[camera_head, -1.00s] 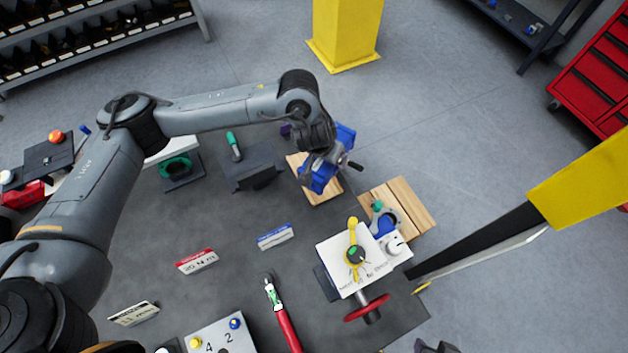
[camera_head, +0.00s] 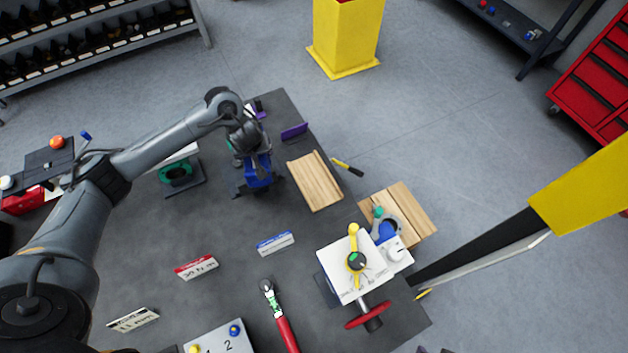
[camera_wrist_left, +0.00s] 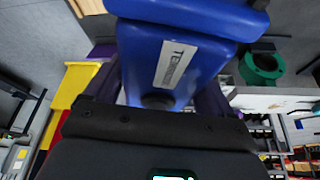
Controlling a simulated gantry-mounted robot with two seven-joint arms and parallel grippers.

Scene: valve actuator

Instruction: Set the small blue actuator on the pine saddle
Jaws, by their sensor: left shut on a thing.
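My left gripper (camera_head: 250,150) is shut on the blue actuator (camera_head: 258,173), which is left of the near pine block. A bare pine block with a groove (camera_head: 315,183), which looks like a saddle, lies at the table's far right edge. A second pine block (camera_head: 412,207) further right bears a grey ring-shaped part and a blue part. My right gripper is not in view.
A white panel with a yellow lever (camera_head: 340,262) and a red handwheel (camera_head: 367,315) stand at the right. A purple part (camera_head: 294,132) and a yellow-black tool (camera_head: 346,167) lie near the bare block. A green ring part (camera_head: 176,173) is at the left. The middle table is mostly clear.

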